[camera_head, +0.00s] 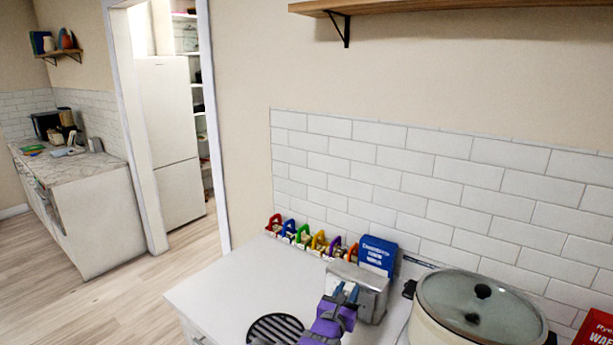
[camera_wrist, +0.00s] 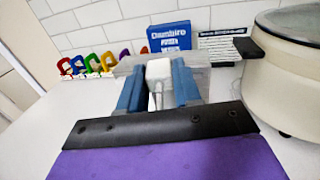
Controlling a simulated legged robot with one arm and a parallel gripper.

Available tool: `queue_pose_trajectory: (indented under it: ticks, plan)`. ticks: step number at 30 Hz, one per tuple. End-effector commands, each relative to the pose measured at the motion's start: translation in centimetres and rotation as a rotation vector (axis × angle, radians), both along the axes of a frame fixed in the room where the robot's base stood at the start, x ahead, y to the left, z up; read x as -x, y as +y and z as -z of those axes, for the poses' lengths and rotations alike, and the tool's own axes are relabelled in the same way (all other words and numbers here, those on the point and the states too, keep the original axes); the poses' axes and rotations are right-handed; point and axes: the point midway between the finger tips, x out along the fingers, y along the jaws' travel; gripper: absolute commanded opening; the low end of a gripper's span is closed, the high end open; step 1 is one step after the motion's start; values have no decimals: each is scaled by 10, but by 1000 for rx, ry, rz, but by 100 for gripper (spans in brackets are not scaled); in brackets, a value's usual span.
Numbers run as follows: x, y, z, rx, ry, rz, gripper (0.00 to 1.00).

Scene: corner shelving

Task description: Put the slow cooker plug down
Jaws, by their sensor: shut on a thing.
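My gripper (camera_wrist: 157,88) is shut on a white plug (camera_wrist: 158,70), held between its two blue fingers in the wrist view. A thin cord hangs below the plug. In the head view my gripper (camera_head: 342,293) is over the white counter (camera_head: 222,285), in front of a grey metal box (camera_head: 372,288); the plug is too small to make out there. The slow cooker (camera_head: 480,308), cream with a glass lid and black handles, stands to the right of my gripper. It also shows at the right in the wrist view (camera_wrist: 290,75). Whether the plug touches the counter cannot be told.
A blue box (camera_head: 378,254) stands behind the metal box. Several coloured clips (camera_head: 303,236) line the tiled wall. A round black grate (camera_head: 275,328) lies at the front. A red box (camera_head: 597,330) is at the far right. The counter's left part is clear.

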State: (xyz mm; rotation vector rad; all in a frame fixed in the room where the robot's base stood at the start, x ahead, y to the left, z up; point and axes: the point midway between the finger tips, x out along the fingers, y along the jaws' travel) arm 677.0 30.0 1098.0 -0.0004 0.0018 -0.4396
Motion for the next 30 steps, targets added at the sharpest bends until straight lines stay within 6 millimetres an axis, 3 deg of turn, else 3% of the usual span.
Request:
queue_pose_trajectory:
  ticks: [1, 6, 13, 20, 30]
  plan:
    - [3, -2, -17, 3, -5, -15, 0]
    - [15, -6, -58, 4, -6, -71, 0]
    - [42, -18, -97, 2, -3, -120, 0]
    - [61, -27, -110, 2, 0, -137, 0]
    - [64, -28, -112, -1, -1, -140, 0]
